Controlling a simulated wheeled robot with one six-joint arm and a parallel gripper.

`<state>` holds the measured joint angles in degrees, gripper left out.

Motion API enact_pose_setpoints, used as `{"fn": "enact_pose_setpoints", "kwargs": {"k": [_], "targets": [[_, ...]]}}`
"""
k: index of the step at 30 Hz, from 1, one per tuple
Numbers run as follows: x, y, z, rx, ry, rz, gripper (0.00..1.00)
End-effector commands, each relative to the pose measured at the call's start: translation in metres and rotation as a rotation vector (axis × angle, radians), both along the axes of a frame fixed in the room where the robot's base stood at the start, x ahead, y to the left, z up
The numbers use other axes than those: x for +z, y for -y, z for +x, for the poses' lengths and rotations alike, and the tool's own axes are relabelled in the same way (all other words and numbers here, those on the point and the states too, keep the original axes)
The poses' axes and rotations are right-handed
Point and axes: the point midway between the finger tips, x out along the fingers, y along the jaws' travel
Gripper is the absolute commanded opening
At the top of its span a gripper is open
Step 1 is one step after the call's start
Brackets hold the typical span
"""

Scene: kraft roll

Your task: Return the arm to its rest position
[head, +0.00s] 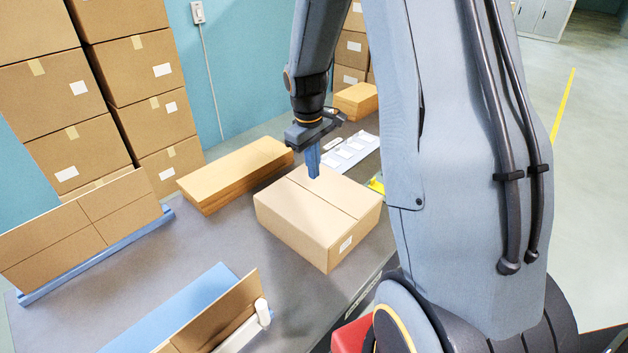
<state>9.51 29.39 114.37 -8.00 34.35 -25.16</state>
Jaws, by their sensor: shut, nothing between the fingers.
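My gripper (313,163) points down above the far part of a closed cardboard box (294,222) on the grey table (222,238). Its blue fingers are shut with nothing between them. The fingertips overlap the box top in this view; I cannot tell whether they touch it. My arm comes in from the right, with its large grey link covering much of the right side of the picture.
Flat cardboard sheets (235,176) lie stacked left of the box. More cardboard (356,100) and a white tray (351,150) are behind it. Cardboard panels stand in a blue holder (95,258) at left. Tall carton stacks (137,70) stand beyond the table.

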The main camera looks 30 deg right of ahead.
Motion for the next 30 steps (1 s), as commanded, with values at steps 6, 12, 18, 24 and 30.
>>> {"fn": "enact_pose_setpoints", "kwargs": {"k": [6, 12, 18, 24, 30], "targets": [[0.038, 0.001, 0.002, -0.001, 0.006, -0.002, 0.0], [0.059, 0.001, 0.001, -0.001, 0.004, -0.001, 0.0], [0.066, 0.001, 0.0, 0.0, 0.001, -0.001, 0.0], [0.053, -0.024, -0.023, -0.05, 0.022, 0.017, 0.0], [0.02, -0.077, -0.094, -0.215, 0.076, 0.066, 0.0]]}}
